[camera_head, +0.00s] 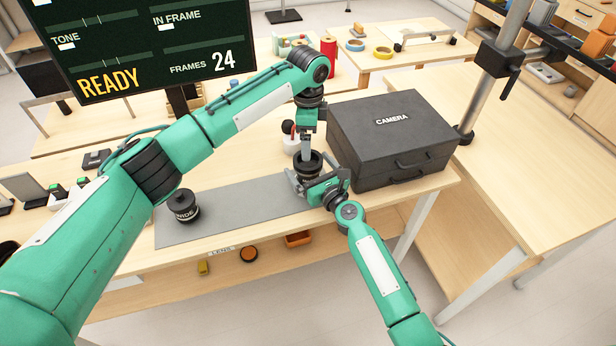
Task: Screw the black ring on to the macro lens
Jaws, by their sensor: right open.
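The macro lens (309,181), a dark cylinder with partly hidden white lettering, stands at the right part of the grey mat (236,210). The black ring (311,161) shows as a dark round rim at the top of the lens; whether it is seated cannot be told. My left gripper (305,152) points down from above, its fingertips at the ring. Whether it grips the ring is hidden. My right gripper (316,188) is open, low at the front of the macro lens, with its fingers to either side.
A lens marked WIDE (184,206) stands on the left of the mat. A black CAMERA case (393,135) stands close to the right of my grippers. A dark display (150,45) rises at the back left. A shelf below holds an orange bin (298,239). The mat's middle is clear.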

